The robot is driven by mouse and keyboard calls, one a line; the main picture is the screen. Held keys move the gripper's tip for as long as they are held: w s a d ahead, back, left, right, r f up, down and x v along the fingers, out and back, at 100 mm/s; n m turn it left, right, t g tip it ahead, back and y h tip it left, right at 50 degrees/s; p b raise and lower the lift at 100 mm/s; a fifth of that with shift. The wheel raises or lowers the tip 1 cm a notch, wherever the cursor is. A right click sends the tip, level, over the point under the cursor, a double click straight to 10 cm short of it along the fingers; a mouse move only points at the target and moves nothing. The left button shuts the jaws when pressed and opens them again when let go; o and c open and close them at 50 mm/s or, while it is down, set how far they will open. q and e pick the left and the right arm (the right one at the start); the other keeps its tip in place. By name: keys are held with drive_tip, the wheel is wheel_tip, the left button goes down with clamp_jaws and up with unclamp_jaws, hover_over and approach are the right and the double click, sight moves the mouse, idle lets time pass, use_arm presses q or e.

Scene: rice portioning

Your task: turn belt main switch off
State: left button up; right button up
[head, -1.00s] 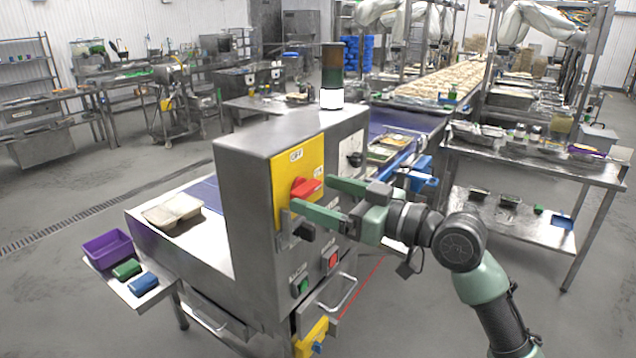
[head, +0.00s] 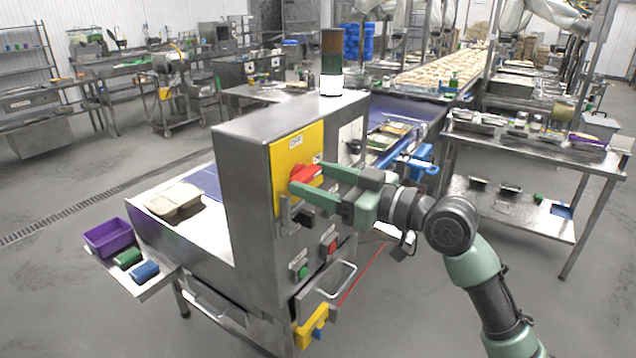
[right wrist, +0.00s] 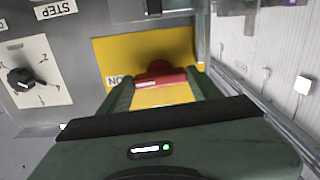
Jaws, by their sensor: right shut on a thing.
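The belt main switch is a red rotary handle (head: 304,176) on a yellow plate (head: 284,152) on the grey control cabinet. An "OFF" label sits at the plate's top and an "ON" label at its right side. My right gripper (head: 308,180) is at the handle, its green fingers on either side of it and shut on it. In the right wrist view the red handle (right wrist: 160,79) lies between the two fingertips, with the "ON" label beside its end. The handle points sideways toward "ON". My left gripper is not in view.
Below the plate are a black knob (head: 305,217), a green button (head: 302,271) and a red button (head: 332,246). A signal tower (head: 331,62) stands on the cabinet. A purple bin (head: 108,237) sits at the left. The conveyor runs behind.

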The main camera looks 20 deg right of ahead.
drive_tip(key=shift+f+n+b, duration=0.25)
drive_tip(key=shift+n+b, duration=0.85)
drive_tip(key=shift+b, duration=0.1)
drive_tip(key=shift+n+b, duration=0.7)
drive_tip(key=shift+n, duration=0.1)
drive_tip(key=shift+r+n+b, duration=0.1)
drive_tip(key=shift+n+b, duration=0.5)
drive_tip(key=shift+n, duration=0.3)
drive_tip(key=n, duration=0.2)
drive_tip(key=shift+n+b, duration=0.4)
drive_tip(key=shift+r+n, duration=0.1)
drive_tip(key=shift+n, duration=0.8)
drive_tip(key=n, duration=0.2)
drive_tip(key=shift+r+n+p, duration=0.1)
drive_tip(key=shift+n+p, duration=0.2)
drive_tip(key=shift+n, duration=0.1)
drive_tip(key=n+p, duration=0.1)
drive_tip(key=n, duration=0.2)
drive_tip(key=shift+p, duration=0.4)
drive_tip(key=shift+n, duration=0.6)
drive_tip(key=shift+p, duration=0.3)
